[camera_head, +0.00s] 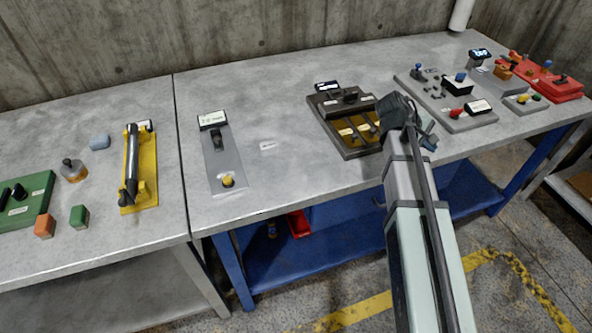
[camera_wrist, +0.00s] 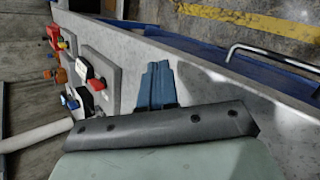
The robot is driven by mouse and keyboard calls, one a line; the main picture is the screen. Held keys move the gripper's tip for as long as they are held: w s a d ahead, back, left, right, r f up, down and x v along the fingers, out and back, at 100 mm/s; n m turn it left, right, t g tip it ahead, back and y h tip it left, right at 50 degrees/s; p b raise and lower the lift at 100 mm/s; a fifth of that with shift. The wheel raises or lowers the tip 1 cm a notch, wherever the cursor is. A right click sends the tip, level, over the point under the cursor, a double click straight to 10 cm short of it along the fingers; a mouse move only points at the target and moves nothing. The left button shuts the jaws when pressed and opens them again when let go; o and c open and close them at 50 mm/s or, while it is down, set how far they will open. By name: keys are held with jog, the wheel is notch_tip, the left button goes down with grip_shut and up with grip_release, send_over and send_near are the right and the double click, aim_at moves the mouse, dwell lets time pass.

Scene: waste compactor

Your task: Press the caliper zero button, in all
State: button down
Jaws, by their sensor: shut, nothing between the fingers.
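My gripper (camera_head: 428,138) is near the front edge of the right bench, at the right side of the dark fixture. In the wrist view, its blue fingers (camera_wrist: 158,85) are together and empty. A small dark display (camera_head: 480,54) with lit digits stands at the back right of the bench, with a grey plate (camera_head: 487,80) in front of it. I cannot tell whether this is the caliper, and no zero button can be made out. The gripper is well short of the display and touches nothing that I can see.
A grey panel (camera_head: 420,92) with knobs lies right of the gripper; it also shows in the wrist view (camera_wrist: 97,62). A dark fixture (camera_head: 324,113) with yellow plates is to its left. A red device (camera_head: 565,92) sits far right.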

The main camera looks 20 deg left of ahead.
jog(key=s+a+n, duration=0.1)
jog(key=a, duration=0.3)
jog(key=s+a+r+n+t, duration=0.1)
jog(key=a, duration=0.4)
jog(key=s+a+r+n+y, duration=0.1)
jog(key=s+a, duration=0.1)
jog(key=a, duration=0.2)
jog(key=shift+a+r+t, duration=0.2)
jog(key=shift+t, duration=0.1)
jog(key=s+a+r+n+t+y, duration=0.1)
jog(key=s+a+n, duration=0.1)
jog(key=s+a, duration=0.35)
jog(key=s+a+r+n+y, duration=0.1)
jog(key=s+a+r, duration=0.1)
jog(key=a, duration=0.6)
notch_tip(320, 180, up, 5)
jog(key=n+t+y, duration=0.1)
jog(key=n+y, duration=0.3)
jog(key=n, duration=0.3)
send_over(225, 182)
jog(key=shift+a, duration=0.1)
jog(key=shift+f, duration=0.2)
jog(key=shift+f, duration=4.25)
jog(key=shift+f, duration=0.15)
jog(key=shift+f, duration=0.3)
